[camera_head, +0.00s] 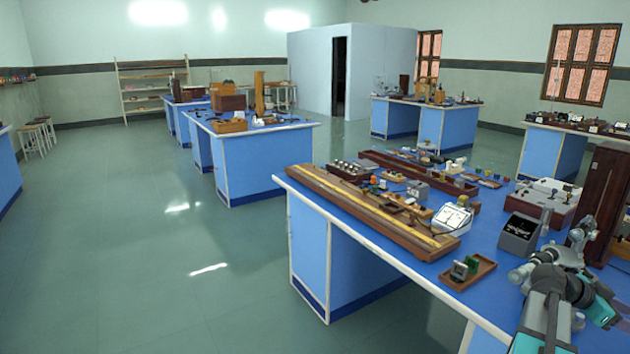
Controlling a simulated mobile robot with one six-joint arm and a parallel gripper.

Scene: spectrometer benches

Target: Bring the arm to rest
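My arm (548,300) shows at the lower right, over the near end of the closest blue bench. Its grey and teal links are folded close together. A grey end section (582,232) rises beside the dark wooden cabinet, but I cannot make out the gripper's fingertips. Nothing is clearly held. Whether the arm touches the bench or the things on it cannot be told from this view.
The near bench (484,254) carries a long wooden rail (365,208), a white meter (452,219), a small wooden tray (467,273), a black box (518,235) and a tall dark cabinet (604,203). Other blue benches stand behind. Open floor (150,230) lies left.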

